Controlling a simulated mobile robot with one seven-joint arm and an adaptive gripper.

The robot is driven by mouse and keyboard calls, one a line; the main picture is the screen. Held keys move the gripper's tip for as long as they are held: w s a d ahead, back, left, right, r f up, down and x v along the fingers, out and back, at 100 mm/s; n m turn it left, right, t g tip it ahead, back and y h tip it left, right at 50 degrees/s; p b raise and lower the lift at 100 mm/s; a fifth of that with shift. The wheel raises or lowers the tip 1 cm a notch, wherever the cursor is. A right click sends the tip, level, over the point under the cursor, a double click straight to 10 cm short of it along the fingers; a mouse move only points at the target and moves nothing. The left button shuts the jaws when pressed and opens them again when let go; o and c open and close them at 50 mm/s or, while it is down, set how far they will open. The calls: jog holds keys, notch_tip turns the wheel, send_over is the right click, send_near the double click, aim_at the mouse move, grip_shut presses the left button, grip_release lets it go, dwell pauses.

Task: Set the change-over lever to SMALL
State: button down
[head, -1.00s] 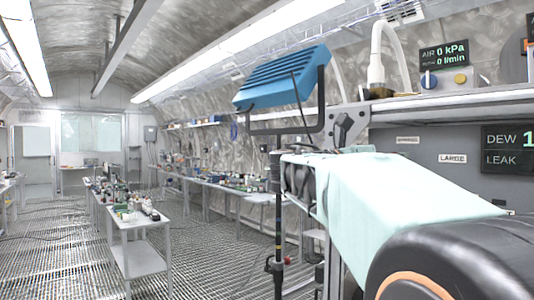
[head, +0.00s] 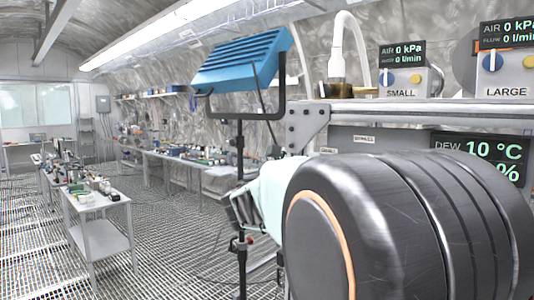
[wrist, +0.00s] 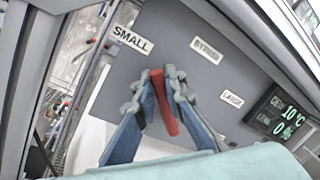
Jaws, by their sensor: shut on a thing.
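In the wrist view the red change-over lever (wrist: 168,115) stands out from a grey panel (wrist: 185,28). My gripper (wrist: 162,76) is shut on it, one blue-grey finger on each side. The lever's upper end lies below the SMALL label (wrist: 131,39) and the BYPASS label (wrist: 206,50), nearer SMALL. The LARGE label (wrist: 232,98) is to the right. In the head view my arm covers the lever. Part of my gripper (head: 240,208) shows at the arm's far end, but its fingertips cannot be made out.
A dew and leak display (wrist: 280,113) sits right of the labels. A shelf (head: 430,112) above the panel carries small gauge boxes (head: 407,77) and a white hose (head: 345,30). A blue lamp (head: 242,60) on a stand is close to my gripper. A white trolley (head: 100,235) stands left on the grated floor.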

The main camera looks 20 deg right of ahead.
jog(key=shift+w+f+n, duration=0.15)
jog(key=shift+f+n, duration=0.05)
jog(key=shift+n, duration=0.2)
jog(key=c, duration=2)
grip_release()
jog(key=shift+a, duration=0.15)
jog(key=v, duration=1.2)
